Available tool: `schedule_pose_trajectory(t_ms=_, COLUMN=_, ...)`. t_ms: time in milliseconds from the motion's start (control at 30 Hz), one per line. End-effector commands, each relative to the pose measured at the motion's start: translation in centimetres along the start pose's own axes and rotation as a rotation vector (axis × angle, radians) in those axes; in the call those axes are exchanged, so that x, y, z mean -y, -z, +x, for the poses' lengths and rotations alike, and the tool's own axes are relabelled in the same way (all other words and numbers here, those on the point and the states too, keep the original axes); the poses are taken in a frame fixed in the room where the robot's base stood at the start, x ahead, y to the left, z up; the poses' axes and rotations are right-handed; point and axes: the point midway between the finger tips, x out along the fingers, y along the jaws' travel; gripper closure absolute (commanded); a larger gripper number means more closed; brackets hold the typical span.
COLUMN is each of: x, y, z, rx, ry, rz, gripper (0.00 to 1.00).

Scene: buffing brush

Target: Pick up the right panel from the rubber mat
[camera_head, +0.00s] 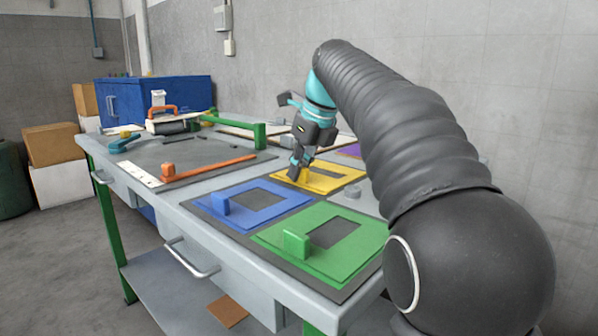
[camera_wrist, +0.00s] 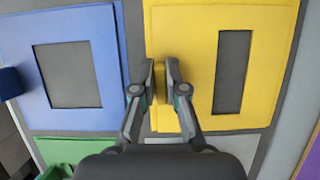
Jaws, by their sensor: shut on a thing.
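A yellow panel (camera_head: 318,187) with a narrow dark rectangular opening lies at the middle of the bench. It fills the right half of the wrist view (camera_wrist: 190,30). My gripper (camera_head: 297,170) is above its left side, pointing down. In the wrist view, the fingers (camera_wrist: 160,80) are closed on the panel's raised yellow handle (camera_wrist: 160,85), one on each side. The panel looks flat; I cannot tell whether it touches the dark grey mat (camera_head: 335,293).
A blue panel (camera_head: 262,216) and a green panel (camera_head: 372,235), each with a handle and opening, lie nearer on the bench. A purple piece (camera_head: 350,150) shows behind my arm. An orange-handled bar (camera_head: 210,168) and a blue box (camera_head: 160,98) are left.

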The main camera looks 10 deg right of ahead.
Motion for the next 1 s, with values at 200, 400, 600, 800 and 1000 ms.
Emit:
schedule_pose_trajectory(t_ms=200, x=0.0, y=0.0, z=0.0, rx=0.0, ry=0.0, rz=0.0, gripper=1.0)
schedule_pose_trajectory(t_ms=400, x=0.0, y=0.0, z=0.0, rx=0.0, ry=0.0, rz=0.0, gripper=0.63)
schedule_pose_trajectory(t_ms=600, x=0.0, y=0.0, z=0.0, rx=0.0, ry=0.0, rz=0.0, gripper=0.63)
schedule_pose_trajectory(t_ms=800, x=0.0, y=-0.1, z=-1.5, rx=0.002, ry=0.001, rz=0.0, gripper=0.63)
schedule_pose_trajectory(t_ms=1000, x=0.1, y=-0.2, z=-5.3, rx=0.003, ry=0.002, rz=0.001, gripper=0.63)
